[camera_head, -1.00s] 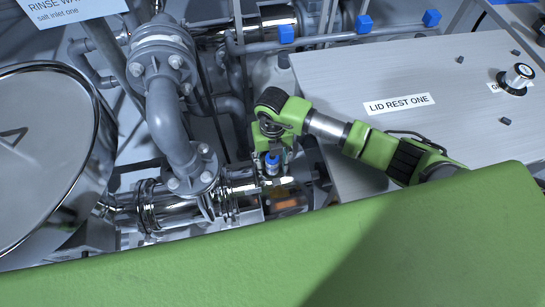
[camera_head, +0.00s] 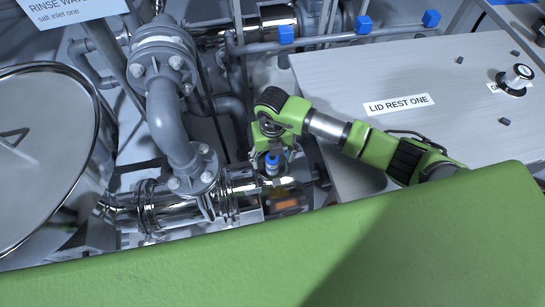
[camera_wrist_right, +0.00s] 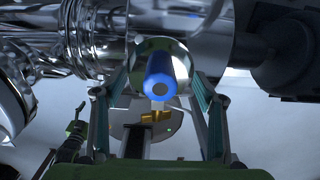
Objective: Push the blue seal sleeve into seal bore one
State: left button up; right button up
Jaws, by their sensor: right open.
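The blue seal sleeve (camera_head: 272,164) is a small cylinder beside the shiny steel pipework, below my right gripper (camera_head: 273,170) in the head view. In the right wrist view the sleeve (camera_wrist_right: 160,76) points end-on toward the camera, with a round polished face behind it. My right gripper (camera_wrist_right: 158,92) is open, one finger on each side of the sleeve with visible gaps. Seal bore one cannot be made out clearly; whether the sleeve's far end is inside it cannot be told. My left gripper is not in view.
A steel pipe (camera_head: 175,215) with clamps runs left of the sleeve, and a thick grey flanged pipe (camera_head: 165,115) rises beside it. A large round lid (camera_head: 45,150) is at far left.

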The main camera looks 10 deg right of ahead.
aim_at(272, 158)
jog(key=shift+r+p, duration=0.55)
jog(key=shift+r, duration=0.25)
jog(key=shift+r+p, duration=1.65)
jog(key=shift+r, duration=0.4)
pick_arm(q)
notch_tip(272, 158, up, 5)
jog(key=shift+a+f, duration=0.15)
pick_arm(e)
jog(key=shift+r, duration=0.15)
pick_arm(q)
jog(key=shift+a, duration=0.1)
pick_arm(e)
notch_tip(272, 158, up, 12)
jog(key=shift+f, duration=0.2)
jog(key=shift+s, duration=0.1)
